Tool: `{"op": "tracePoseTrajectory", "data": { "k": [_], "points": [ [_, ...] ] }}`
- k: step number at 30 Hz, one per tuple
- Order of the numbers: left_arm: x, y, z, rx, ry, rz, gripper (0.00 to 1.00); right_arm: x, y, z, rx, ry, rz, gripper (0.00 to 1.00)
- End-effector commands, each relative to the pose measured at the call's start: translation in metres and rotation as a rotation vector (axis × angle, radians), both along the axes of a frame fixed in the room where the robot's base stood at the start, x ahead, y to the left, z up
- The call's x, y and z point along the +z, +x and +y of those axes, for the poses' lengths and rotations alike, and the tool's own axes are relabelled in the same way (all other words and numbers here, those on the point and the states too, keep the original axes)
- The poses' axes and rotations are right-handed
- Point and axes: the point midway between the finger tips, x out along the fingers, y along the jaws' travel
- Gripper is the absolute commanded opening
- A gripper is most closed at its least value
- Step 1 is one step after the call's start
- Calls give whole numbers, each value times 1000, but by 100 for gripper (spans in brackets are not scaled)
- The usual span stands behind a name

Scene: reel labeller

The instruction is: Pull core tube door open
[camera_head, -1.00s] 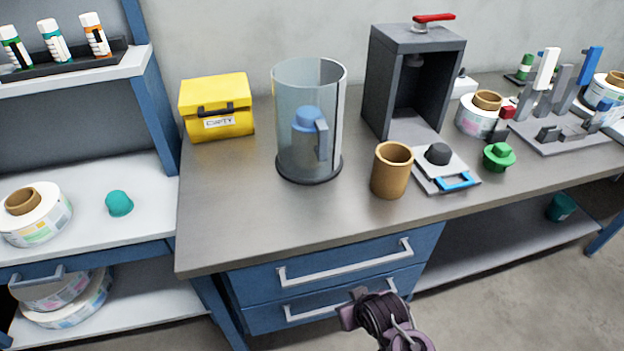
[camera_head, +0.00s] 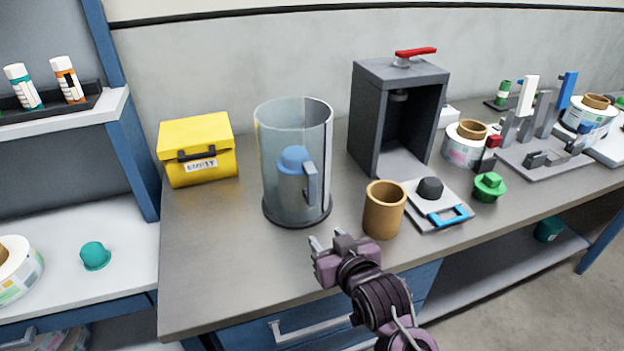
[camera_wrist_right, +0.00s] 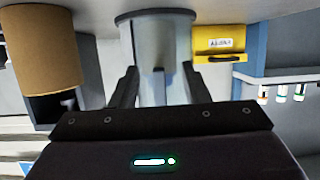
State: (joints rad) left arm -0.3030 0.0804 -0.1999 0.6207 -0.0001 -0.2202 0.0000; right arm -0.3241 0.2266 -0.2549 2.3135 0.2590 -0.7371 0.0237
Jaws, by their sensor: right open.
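The core tube (camera_head: 270,125) is a tall clear cylinder on a dark round base, upright on the workbench. A grey vertical handle (camera_head: 311,186) shows on its right front side, and its door looks closed. Inside stands a grey piece with a blue top (camera_head: 294,158). My right gripper (camera_head: 327,240) is open and empty, in front of and below the tube, apart from it. In the right wrist view, which is upside down, the tube (camera_wrist_right: 156,50) lies straight ahead between the fingers (camera_wrist_right: 160,88). My left gripper is not in view.
A brown cardboard core (camera_head: 384,212) stands just right of the tube, close to my right gripper. A yellow box (camera_head: 197,152) sits to the left. A grey press with a red lever (camera_head: 375,115) stands behind. The bench front left is clear.

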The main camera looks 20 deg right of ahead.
Motion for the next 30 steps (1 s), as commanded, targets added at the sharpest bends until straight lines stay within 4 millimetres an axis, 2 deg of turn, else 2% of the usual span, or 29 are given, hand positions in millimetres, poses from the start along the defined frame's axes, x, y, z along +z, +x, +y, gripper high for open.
{"op": "tracePoseTrajectory", "data": {
  "k": [3,6,9,14,24,30],
  "points": [
    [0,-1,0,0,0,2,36,33,17,0,-13,12,-163,42],
    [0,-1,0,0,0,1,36,57,26,-1,-24,21,-278,42],
    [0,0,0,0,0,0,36,68,30,-2,-29,25,-337,42],
    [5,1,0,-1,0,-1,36,73,45,-1,-31,24,-353,42],
    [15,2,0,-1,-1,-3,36,72,97,0,-32,25,-349,42],
    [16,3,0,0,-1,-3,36,71,107,1,-31,25,-349,42]
  ]
}}
